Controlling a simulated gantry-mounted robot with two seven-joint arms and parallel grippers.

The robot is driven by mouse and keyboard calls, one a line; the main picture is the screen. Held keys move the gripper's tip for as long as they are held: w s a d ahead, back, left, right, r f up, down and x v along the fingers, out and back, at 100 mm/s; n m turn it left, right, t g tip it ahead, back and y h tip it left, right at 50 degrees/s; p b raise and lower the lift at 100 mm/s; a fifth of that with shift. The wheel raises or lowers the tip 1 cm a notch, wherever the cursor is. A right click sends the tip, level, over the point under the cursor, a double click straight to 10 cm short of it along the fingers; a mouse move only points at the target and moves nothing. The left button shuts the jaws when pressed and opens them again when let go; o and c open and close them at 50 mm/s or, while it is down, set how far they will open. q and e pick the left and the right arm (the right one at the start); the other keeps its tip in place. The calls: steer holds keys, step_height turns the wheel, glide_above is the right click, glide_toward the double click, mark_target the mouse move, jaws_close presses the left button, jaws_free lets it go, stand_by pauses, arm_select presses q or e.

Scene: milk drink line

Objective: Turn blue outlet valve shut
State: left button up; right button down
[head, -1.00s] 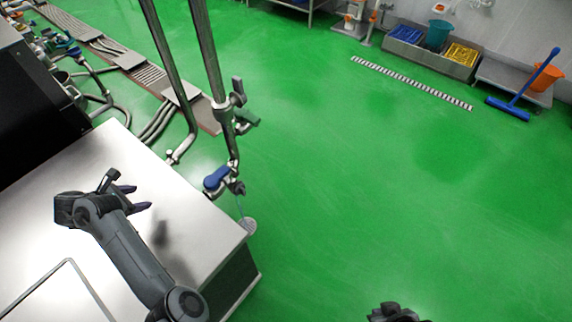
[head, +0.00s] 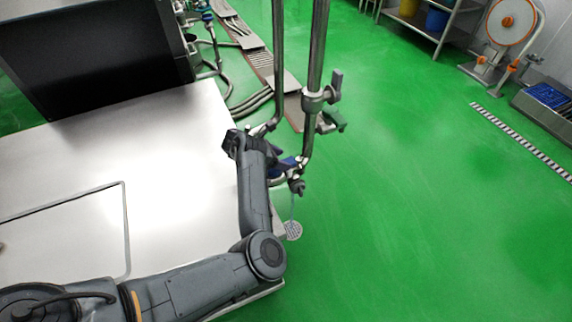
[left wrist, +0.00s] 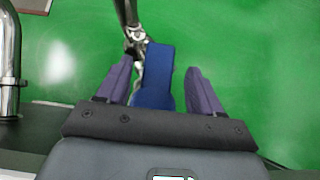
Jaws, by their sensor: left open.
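The blue outlet valve handle (head: 288,164) sits low on the steel pipe, past the edge of the steel table, partly hidden by my left arm in the head view. In the left wrist view the blue handle (left wrist: 155,80) lies between the two purple fingers of my left gripper (left wrist: 163,85). The fingers are open; the handle is nearer the left finger, and I cannot tell whether it touches. The steel valve body (left wrist: 136,40) shows beyond the handle. In the head view the fingertips are hidden behind the wrist. My right gripper is not in view.
The steel table (head: 70,160) lies under my left arm. Green floor is open to the right.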

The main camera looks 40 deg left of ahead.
mark_target(288, 161)
arm_select(q)
steer(key=shift+b+x, duration=0.55)
steer(key=shift+x, duration=0.95)
steer(key=shift+c, duration=0.5)
jaws_close()
